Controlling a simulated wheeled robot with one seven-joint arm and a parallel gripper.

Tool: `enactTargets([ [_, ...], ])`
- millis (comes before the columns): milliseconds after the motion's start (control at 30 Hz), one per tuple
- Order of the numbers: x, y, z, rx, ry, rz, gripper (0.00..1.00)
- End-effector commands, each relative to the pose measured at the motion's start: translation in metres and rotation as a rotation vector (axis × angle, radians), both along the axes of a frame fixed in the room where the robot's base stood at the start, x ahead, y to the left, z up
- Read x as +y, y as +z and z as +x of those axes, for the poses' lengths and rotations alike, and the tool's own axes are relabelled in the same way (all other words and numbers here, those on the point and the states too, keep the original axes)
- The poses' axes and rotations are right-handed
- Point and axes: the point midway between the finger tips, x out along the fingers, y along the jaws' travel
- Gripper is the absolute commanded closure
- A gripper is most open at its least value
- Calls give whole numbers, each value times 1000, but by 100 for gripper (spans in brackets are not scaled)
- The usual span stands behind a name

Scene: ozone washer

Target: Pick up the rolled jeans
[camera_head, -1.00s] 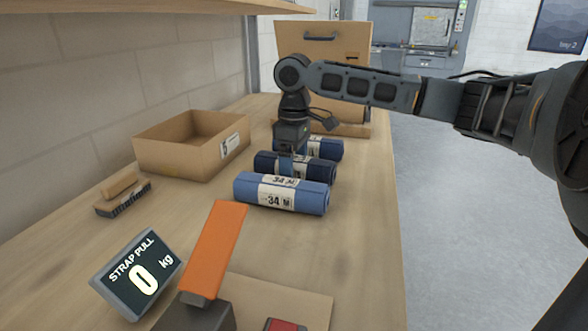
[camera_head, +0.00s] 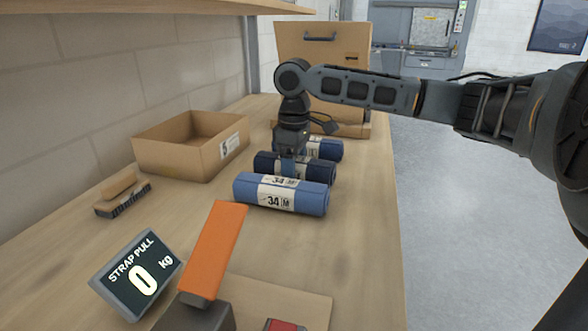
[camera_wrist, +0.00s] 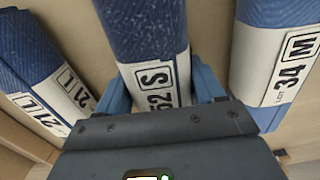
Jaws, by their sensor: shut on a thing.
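Three rolled jeans with white paper labels lie side by side on the wooden bench. The near one (camera_head: 280,193) is mid blue and marked 34 M. The middle one (camera_head: 318,172) is dark blue, and the far one (camera_head: 325,149) is partly hidden by my arm. My gripper (camera_head: 290,164) points down over the middle roll. In the wrist view, its blue fingers (camera_wrist: 160,88) stand on both sides of the middle roll (camera_wrist: 148,35), shut on it. The 21 L roll (camera_wrist: 38,62) lies to the left and the 34 M roll (camera_wrist: 272,60) to the right.
An open cardboard box (camera_head: 180,160) and a brush (camera_head: 122,195) sit toward the wall. A strap-pull display (camera_head: 137,275) and an orange lever (camera_head: 215,250) are in front. A wooden panel with a handle (camera_head: 335,70) stands behind. The bench (camera_head: 365,235) is clear at right.

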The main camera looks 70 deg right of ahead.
Motion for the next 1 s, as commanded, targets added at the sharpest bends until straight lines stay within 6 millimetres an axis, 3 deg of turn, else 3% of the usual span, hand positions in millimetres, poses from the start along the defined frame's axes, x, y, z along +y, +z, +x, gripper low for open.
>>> enactTargets([
  [433, 0, 6, 1, -3, 0, -1, 77],
  [567, 0, 20, 1, -3, 1, -1, 77],
  [700, -1, 45, 0, -3, 0, -1, 77],
  [1000, -58, 82, -41, -3, -5, 0, 77],
])
